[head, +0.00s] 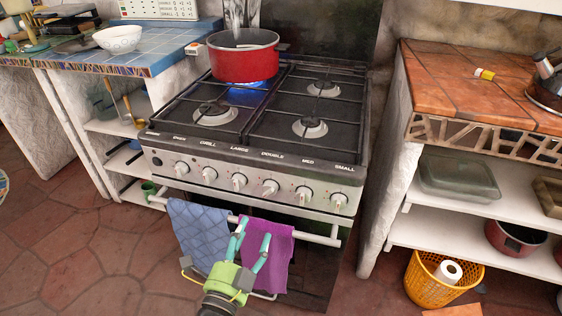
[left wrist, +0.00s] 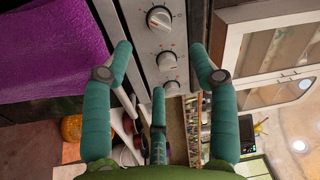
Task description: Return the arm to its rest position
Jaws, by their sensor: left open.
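My left gripper (head: 253,240) is in front of the stove (head: 255,200), low by the oven rail. Its teal fingers are spread and hold nothing. In the head view it overlaps the gap between a blue cloth (head: 198,235) and a purple cloth (head: 270,262) hanging on the rail. In the left wrist view the open fingers (left wrist: 160,55) point toward the stove's knobs (left wrist: 159,19), with the purple cloth (left wrist: 55,45) at upper left. I cannot tell whether a finger touches the rail or cloth. My right gripper is not in view.
A red pot (head: 243,60) stands on the back left burner over a blue flame (head: 240,86). A blue-tiled counter (head: 165,52) with a white bowl (head: 118,39) is at left. A terracotta-tiled counter (head: 450,85) is at right, with a yellow basket (head: 430,286) below.

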